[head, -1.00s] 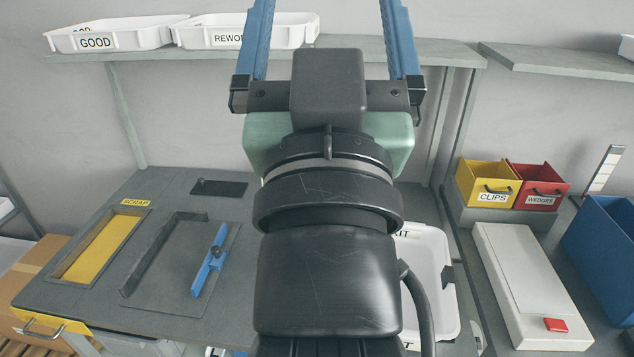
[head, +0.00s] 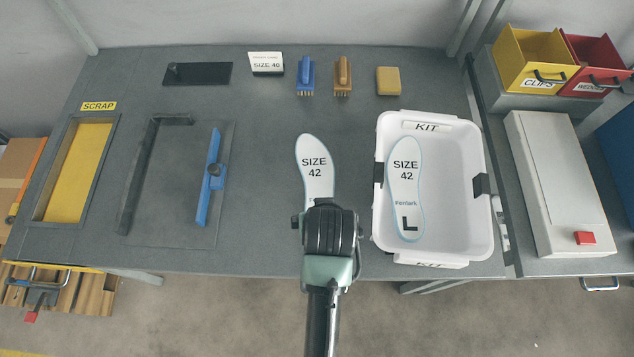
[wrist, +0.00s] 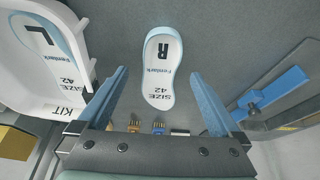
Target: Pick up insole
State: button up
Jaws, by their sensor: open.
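A white insole (head: 315,163) marked SIZE 42 lies on the grey table, left of the kit tray. My arm's end covers its near part in the head view. In the wrist view the same insole (wrist: 159,77) shows an R and lies framed between my fingers, with no visible contact. My gripper (wrist: 159,84) is open and empty, its two blue fingers apart on either side. In the head view the fingers are hidden under my wrist. A second SIZE 42 insole (head: 405,185), marked L, lies inside the white KIT tray (head: 465,252).
A fixture with a blue bar (head: 210,180) and a yellow SCRAP bin (head: 78,172) stand left. Blue (head: 305,75) and brown (head: 342,75) brushes, a yellow block (head: 388,81) and a SIZE 40 card (head: 266,63) sit behind. A white box (head: 560,185) stands right.

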jog(key=shift+x, duration=3.65)
jog(key=shift+w+a+r, duration=0.1)
jog(key=shift+w+a, duration=0.1)
jog(key=shift+c, duration=0.3)
